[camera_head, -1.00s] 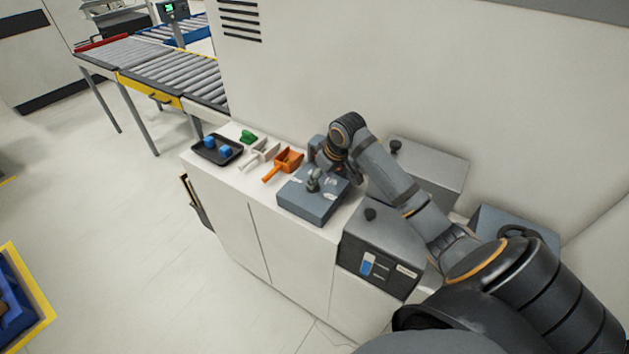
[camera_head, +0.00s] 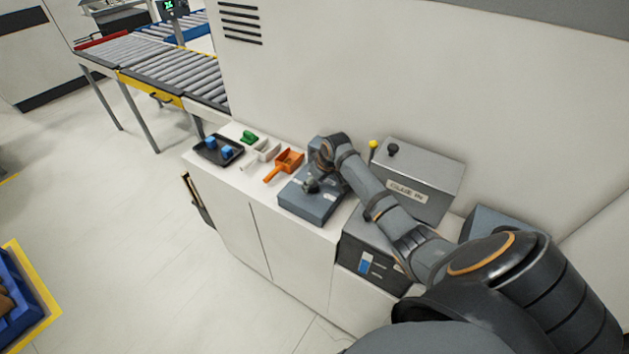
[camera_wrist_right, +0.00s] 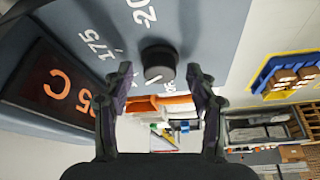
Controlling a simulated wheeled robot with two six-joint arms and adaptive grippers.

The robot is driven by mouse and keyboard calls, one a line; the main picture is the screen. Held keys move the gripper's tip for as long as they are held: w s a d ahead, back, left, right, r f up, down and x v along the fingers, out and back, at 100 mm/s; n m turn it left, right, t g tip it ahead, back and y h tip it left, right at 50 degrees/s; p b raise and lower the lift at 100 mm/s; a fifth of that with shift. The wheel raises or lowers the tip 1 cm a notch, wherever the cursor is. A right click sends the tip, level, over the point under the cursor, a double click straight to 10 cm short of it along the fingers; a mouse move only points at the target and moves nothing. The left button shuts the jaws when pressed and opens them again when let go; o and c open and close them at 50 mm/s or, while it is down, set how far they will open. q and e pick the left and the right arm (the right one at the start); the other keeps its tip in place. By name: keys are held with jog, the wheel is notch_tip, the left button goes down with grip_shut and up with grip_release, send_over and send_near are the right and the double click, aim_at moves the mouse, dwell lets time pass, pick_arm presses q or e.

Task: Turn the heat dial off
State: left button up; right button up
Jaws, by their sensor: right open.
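The heat dial (camera_wrist_right: 158,58) is a dark round knob with a small pale mark on its edge. It stands on the grey control box (camera_head: 309,208), whose face carries white numbers, including 175, and a display with orange characters (camera_wrist_right: 60,84). In the right wrist view my right gripper (camera_wrist_right: 161,76) is open, with one finger on either side of the dial near its tips. I cannot tell whether a finger touches it. In the head view my right wrist is over the back of the box and partly hides it. My left gripper is not in view.
Left of the box lie an orange scoop (camera_head: 289,161), a white scoop (camera_head: 266,150), a green piece (camera_head: 249,137) and a black tray (camera_head: 209,151) with blue pieces. A grey glue box (camera_head: 432,174) stands to the right, and a wall is behind.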

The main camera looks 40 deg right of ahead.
jog(key=c, duration=1.2)
jog(key=shift+o, duration=0.2)
jog(key=shift+n, duration=0.3)
jog(key=shift+d+n+y, duration=0.15)
jog(key=shift+n+y, duration=0.25)
jog(key=shift+n, duration=0.5)
jog(key=n+b, duration=0.1)
jog(key=n+y, duration=0.1)
jog(key=shift+w+d+f+n+b, duration=0.1)
jog(key=shift+f+n+b, duration=0.05)
jog(key=shift+n+b, duration=0.25)
jog(key=n+b, duration=0.1)
jog(key=n, duration=0.1)
jog(key=n+g+y+b, duration=0.1)
jog(key=n+b, duration=0.1)
jog(key=shift+w+d+g, duration=0.1)
jog(key=shift+w+g, duration=0.05)
jog(key=shift+g, duration=0.15)
jog(key=shift+n+g+y+b, duration=0.3)
jog(key=shift+n+g+b, duration=0.2)
jog(key=shift+n+b, duration=0.95)
